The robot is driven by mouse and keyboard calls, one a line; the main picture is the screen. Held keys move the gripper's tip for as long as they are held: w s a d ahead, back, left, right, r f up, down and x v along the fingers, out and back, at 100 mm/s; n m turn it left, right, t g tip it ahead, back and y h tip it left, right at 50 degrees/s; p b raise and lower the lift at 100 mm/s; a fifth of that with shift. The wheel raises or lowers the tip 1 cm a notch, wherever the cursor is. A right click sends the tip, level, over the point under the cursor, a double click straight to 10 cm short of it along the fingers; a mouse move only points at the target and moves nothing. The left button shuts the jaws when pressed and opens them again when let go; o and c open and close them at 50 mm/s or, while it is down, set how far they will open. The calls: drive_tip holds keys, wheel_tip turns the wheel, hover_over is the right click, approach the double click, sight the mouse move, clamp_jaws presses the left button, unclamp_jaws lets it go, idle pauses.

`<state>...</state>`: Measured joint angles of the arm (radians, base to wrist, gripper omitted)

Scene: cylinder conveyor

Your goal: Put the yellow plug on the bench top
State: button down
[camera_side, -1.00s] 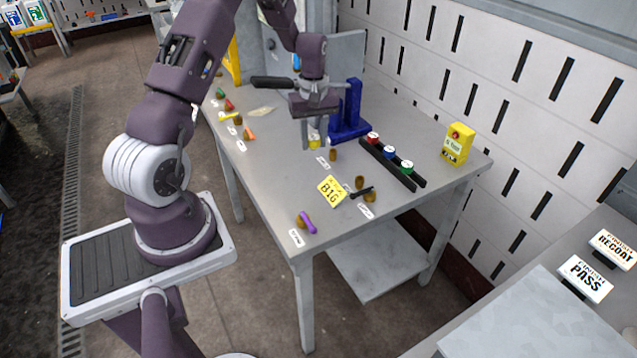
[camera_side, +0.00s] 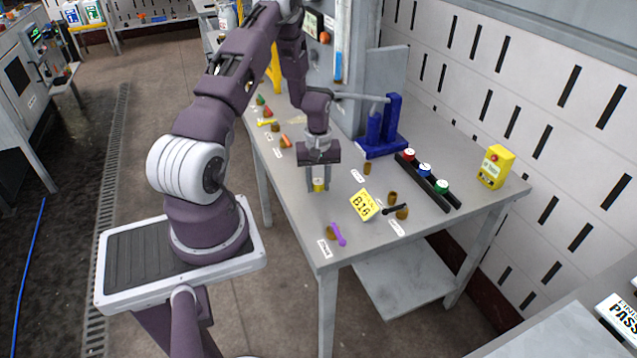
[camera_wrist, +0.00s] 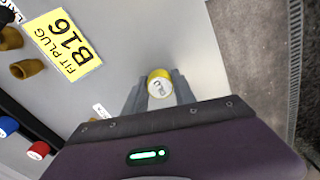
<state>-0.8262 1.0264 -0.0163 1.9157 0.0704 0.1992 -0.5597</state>
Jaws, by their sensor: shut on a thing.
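The yellow plug (camera_side: 319,184) is between the fingers of my gripper (camera_side: 319,180), low over the bench top (camera_side: 300,222) near its front-left edge. In the wrist view the plug (camera_wrist: 160,84) shows its pale round end with a dark mark, and my gripper (camera_wrist: 160,92) is shut on it. I cannot tell whether the plug touches the bench top.
A yellow B16 card (camera_side: 364,205) lies to the right, with brown sockets (camera_side: 392,198) past it. A blue stand (camera_side: 384,130) and a dark rack (camera_side: 428,180) of red, blue and green plugs are behind. A purple piece (camera_side: 339,234) lies near the front corner.

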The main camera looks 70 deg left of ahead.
sight(319, 182)
drive_tip(key=shift+f, duration=0.15)
drive_tip(key=c, duration=1)
unclamp_jaws()
drive_tip(key=shift+c, duration=0.2)
wheel_tip(319, 182, up, 12)
drive_tip(key=w+d+r+m+t, duration=0.15)
drive_tip(key=d+r+m, duration=0.25)
drive_tip(key=d+r, duration=0.65)
drive_tip(key=s+d+r+m+t, duration=0.3)
drive_tip(key=s+d+r+m, duration=0.45)
drive_tip(key=d+r, duration=0.6)
drive_tip(key=s+d+m+t, duration=0.1)
drive_tip(key=s+d+m, duration=0.2)
drive_tip(key=s, duration=0.5)
drive_tip(key=shift+s+d, duration=0.2)
drive_tip(key=shift+d, duration=0.65)
